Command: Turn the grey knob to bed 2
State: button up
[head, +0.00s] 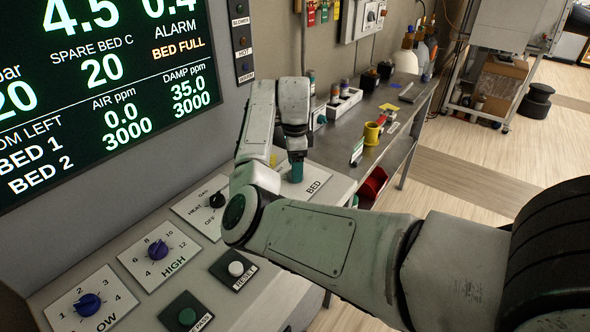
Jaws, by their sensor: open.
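The white plate marked BED (312,187) lies at the far right end of the sloping control panel. My gripper (296,172) points down over this plate, with its teal tip close above or at it. The gripper is open. The grey knob cannot be made out; my gripper and wrist cover most of the plate. The knob's pointer and its bed marks are hidden too.
Nearer on the panel are a black HEAT/GAS knob (216,200), blue HIGH (158,250) and LOW (89,304) knobs, a white RESET button (236,269) and a green PASS button (187,317). A display (100,90) stands behind. A grey bench (400,115) holds a yellow cup (371,134).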

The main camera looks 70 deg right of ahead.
notch_tip(320, 180, up, 9)
dwell(0.3)
dwell(0.6)
